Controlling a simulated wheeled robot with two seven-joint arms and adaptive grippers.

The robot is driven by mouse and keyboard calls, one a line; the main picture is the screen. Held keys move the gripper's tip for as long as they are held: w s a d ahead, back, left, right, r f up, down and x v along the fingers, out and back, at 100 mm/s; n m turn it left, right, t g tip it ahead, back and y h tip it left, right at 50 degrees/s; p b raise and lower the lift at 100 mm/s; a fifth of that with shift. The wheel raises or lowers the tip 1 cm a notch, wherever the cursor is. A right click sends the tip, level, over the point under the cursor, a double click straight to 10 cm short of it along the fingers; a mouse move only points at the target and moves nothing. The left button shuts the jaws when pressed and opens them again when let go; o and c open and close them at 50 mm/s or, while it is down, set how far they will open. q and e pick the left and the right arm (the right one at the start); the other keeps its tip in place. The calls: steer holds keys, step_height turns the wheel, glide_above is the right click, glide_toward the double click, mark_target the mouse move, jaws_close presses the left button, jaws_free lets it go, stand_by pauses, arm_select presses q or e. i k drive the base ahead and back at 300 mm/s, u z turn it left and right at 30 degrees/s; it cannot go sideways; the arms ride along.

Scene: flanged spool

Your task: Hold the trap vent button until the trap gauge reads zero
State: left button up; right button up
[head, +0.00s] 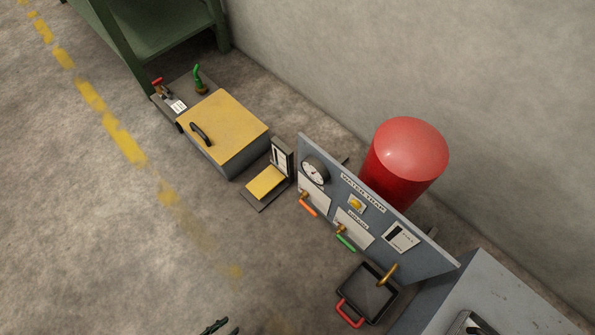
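My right gripper is out of view.
Orange (308,207) and green (346,243) lever handles stick out of the panel front. A dark tray with a red handle (349,314) sits below a brass spout (387,274). A red tank (405,160) stands behind. A yellow-lidded box (232,122) is at left.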

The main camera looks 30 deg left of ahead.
mark_target(355, 203)
steer(key=z, duration=0.05)
steer(key=k, duration=1.2)
steer(key=z, duration=0.4)
steer(key=i, duration=0.75)
steer(key=u, duration=0.4)
